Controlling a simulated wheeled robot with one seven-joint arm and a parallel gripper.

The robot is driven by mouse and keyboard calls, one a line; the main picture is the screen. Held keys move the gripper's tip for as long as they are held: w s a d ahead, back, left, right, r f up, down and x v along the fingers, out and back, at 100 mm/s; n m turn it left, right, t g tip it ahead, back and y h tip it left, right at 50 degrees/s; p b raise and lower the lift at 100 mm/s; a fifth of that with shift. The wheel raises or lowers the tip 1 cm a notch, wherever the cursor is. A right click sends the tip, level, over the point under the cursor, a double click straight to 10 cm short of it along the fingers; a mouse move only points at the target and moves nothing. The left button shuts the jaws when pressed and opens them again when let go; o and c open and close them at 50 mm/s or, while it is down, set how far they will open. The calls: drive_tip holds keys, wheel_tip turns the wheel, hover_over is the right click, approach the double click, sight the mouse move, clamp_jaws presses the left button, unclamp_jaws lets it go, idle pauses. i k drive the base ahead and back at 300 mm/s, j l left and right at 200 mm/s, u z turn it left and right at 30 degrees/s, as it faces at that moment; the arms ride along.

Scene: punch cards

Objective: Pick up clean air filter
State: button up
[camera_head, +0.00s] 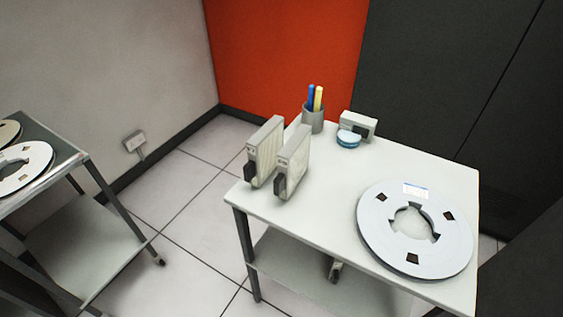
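Two upright box-shaped units with grey frames, pale faces and dark handles stand side by side at the left end of a white table. They look like air filters: the left filter (265,150) and the right filter (293,163). A narrow gap separates them, and the right one partly covers the left one. Both look pale, and I cannot tell from this view which is the clean one. My gripper is not in view.
The white table (330,200) also holds a large tape reel (373,228), a grey cup (313,118) with blue and yellow pens, a small grey device (358,125) and a blue round item (348,138). A second cart (62,165) with reels stands left. Tiled floor (190,215) lies between.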

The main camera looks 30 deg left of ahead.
sight(263, 147)
drive_tip(key=j+u, duration=0.1)
drive_tip(key=j, duration=0.55)
drive_tip(key=j+u, duration=0.15)
drive_tip(key=j, duration=0.55)
drive_tip(key=i+j+u, duration=0.1)
drive_tip(key=j, duration=0.55)
drive_tip(key=i+j+u, duration=0.1)
drive_tip(key=j, duration=0.55)
